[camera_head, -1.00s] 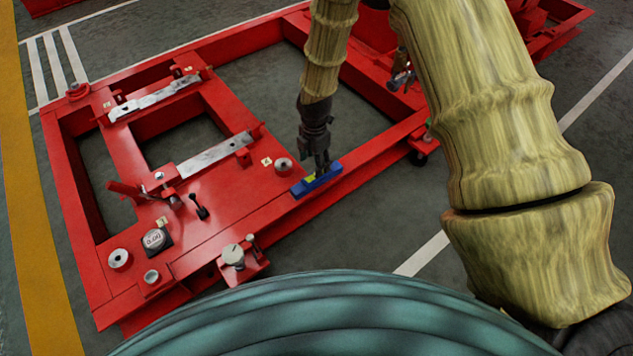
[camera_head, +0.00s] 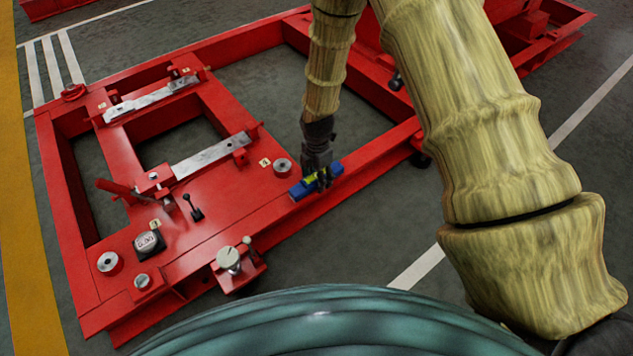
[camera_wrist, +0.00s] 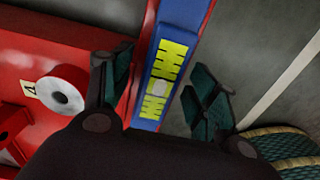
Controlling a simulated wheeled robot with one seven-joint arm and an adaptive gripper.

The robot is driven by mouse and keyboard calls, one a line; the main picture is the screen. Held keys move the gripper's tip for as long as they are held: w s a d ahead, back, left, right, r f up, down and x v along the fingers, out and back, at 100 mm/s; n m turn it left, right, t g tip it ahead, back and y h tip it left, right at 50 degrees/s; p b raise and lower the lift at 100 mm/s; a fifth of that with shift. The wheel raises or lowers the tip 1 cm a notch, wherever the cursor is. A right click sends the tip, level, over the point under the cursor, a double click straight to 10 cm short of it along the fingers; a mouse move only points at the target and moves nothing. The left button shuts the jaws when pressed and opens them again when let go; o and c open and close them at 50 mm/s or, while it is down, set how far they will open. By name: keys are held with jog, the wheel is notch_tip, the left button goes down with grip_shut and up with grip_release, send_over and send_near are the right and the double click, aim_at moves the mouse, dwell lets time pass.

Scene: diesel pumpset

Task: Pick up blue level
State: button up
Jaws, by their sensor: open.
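The blue level (camera_head: 302,191) lies on the red frame's near right beam in the head view, with its yellow patch partly behind my fingers. In the wrist view the blue level (camera_wrist: 184,22) runs steeply up the picture, with a yellow marked patch and a pale round spot in its middle. My gripper (camera_head: 322,181) points down at the level. In the wrist view my gripper (camera_wrist: 162,100) is open, with one finger on each side of the level. A gap shows between the level and each finger; I cannot tell how far down the fingertips reach.
The red frame (camera_head: 235,218) carries a silver round part (camera_head: 283,167), a dial gauge (camera_head: 148,241), a black lever (camera_head: 193,208), a knob (camera_head: 228,258) and metal bars (camera_head: 210,154). Grey floor (camera_head: 375,240) is clear right of the beam.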

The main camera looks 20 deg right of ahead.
grip_shut()
jog(key=shift+r, duration=0.15)
